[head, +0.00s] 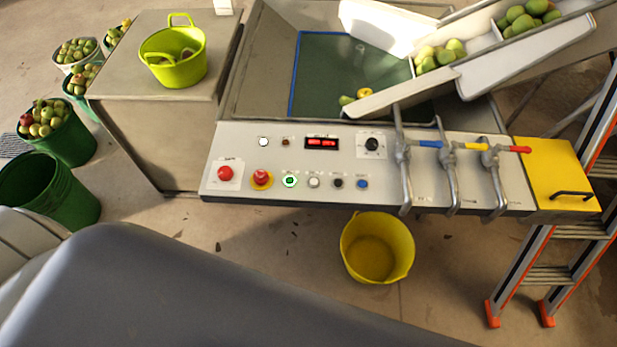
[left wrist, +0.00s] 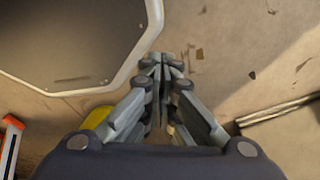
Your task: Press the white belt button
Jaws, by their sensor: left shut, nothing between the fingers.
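The control panel (head: 230,150) of the press trailer faces me in the head view. Its lower row holds a green-lit button (head: 290,181), a white button (head: 314,182), a black button (head: 338,183) and a blue button (head: 362,184). Another round white item (head: 263,141), button or lamp, sits in the upper row. The labels are too small to read. My left gripper (left wrist: 161,60) is shut and empty in the left wrist view, with floor behind its fingertips. The panel buttons are not visible there. My right gripper is in neither view.
Two red knobs (head: 225,173) (head: 261,178) sit left of the lower row. Metal levers (head: 403,165) stand on the panel's right. A yellow bucket (head: 377,250) is below the panel, and a ladder (head: 560,255) stands at right. A grey cabinet (head: 150,130) stands at left.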

